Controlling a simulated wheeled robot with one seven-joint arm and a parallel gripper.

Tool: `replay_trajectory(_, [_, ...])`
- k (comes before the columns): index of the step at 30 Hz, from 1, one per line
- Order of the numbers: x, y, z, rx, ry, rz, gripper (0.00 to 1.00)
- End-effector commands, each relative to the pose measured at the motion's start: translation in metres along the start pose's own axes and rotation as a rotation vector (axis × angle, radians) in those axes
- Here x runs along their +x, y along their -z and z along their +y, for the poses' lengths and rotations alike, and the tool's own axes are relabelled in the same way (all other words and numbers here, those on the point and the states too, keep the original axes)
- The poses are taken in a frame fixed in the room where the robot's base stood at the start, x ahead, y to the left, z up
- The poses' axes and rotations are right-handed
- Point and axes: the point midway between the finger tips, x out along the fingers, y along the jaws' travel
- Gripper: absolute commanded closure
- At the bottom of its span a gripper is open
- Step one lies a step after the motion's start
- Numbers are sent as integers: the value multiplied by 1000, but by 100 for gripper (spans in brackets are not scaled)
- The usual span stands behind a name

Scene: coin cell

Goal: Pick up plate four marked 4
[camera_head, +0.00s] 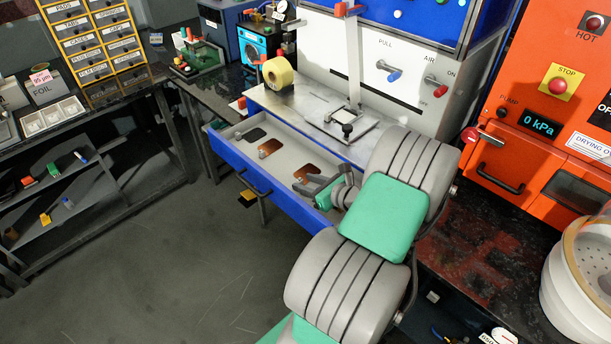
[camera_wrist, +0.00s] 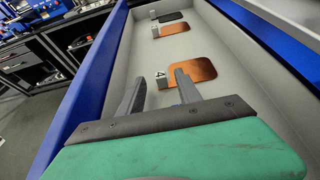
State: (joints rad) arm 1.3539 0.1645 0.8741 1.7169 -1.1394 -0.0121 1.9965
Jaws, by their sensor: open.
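Plate four is a copper-coloured flat plate (camera_wrist: 196,70) lying in the open drawer, with a small upright grey tab (camera_wrist: 160,78) marked 4 at its left edge. The plate also shows in the head view (camera_head: 305,173), partly behind my gripper. My gripper (camera_wrist: 157,88) is open and empty. In the wrist view its two grey fingers point at the tab, one on the left and one on the right near the plate's edge. In the head view my gripper (camera_head: 318,188) is low over the drawer, just nearer than the plate. I cannot tell the exact height gap.
The drawer has a blue front wall (camera_head: 228,157). Farther along it lie another copper plate (camera_wrist: 174,28) and a black plate (camera_wrist: 172,17), each with a tab. A steel worktop with a yellow tape roll (camera_head: 278,74) is above the drawer.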

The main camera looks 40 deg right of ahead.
Motion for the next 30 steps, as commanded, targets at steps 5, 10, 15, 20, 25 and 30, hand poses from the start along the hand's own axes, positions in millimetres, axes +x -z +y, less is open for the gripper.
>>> replay_trajectory(5, [19, 0, 0, 1, 0, 0, 59])
replay_trajectory(10, [18, 1, -2, 1, 3, 0, 59])
replay_trajectory(15, [18, 1, -2, 2, 4, 0, 72])
replay_trajectory(20, [17, 1, -2, 2, 4, 0, 85])
replay_trajectory(25, [17, 1, -2, 2, 5, 0, 99])
replay_trajectory(30, [17, 1, -2, 2, 5, 0, 100])
